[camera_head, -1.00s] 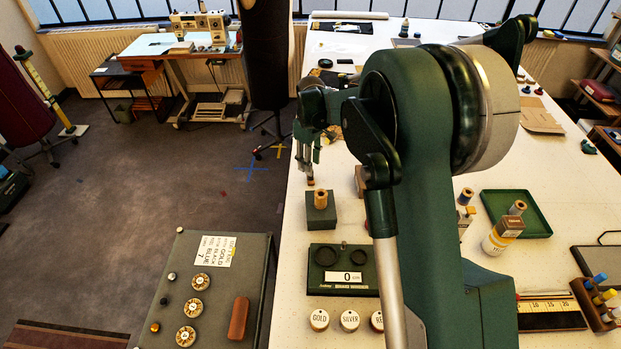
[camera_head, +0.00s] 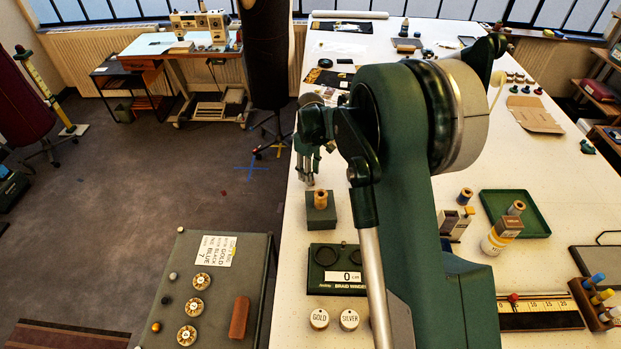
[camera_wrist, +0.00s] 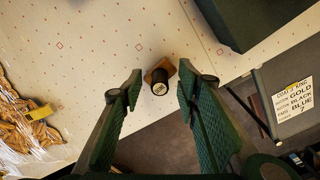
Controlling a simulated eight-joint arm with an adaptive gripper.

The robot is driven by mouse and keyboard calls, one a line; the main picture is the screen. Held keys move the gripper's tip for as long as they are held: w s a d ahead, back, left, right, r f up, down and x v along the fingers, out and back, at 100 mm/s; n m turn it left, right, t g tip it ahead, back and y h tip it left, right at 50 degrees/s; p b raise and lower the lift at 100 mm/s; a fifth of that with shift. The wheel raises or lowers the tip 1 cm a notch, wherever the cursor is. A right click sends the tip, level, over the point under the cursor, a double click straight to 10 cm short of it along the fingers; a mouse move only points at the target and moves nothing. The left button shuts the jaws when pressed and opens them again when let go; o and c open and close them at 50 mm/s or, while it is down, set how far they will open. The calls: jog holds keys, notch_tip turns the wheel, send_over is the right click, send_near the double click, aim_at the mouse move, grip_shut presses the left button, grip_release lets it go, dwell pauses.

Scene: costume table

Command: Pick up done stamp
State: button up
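In the wrist view, a small stamp-like object (camera_wrist: 160,86) with a dark round handle and a brown wooden base stands on the white table; I cannot read its top, so I cannot confirm it is the done stamp. My gripper (camera_wrist: 158,88) is open, with its two green fingers in the picture left and right of the object and apart from it. I cannot tell the height gap. In the head view my gripper (camera_head: 308,178) hangs over the table's left edge region, behind a wooden spool (camera_head: 320,199) on a green block (camera_head: 321,217). The stamp-like object is hidden there, probably by my arm.
The green block also shows in the wrist view (camera_wrist: 240,18), close to the object. Gold braid (camera_wrist: 25,125) lies at left. The floor (camera_head: 150,170) drops away at left.

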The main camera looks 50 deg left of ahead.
jog(key=shift+c, duration=0.6)
jog(key=c, duration=0.9)
jog(key=shift+o, duration=0.2)
jog(key=shift+r, duration=0.1)
jog(key=shift+r+b, duration=0.45)
jog(key=shift+r, duration=4.5)
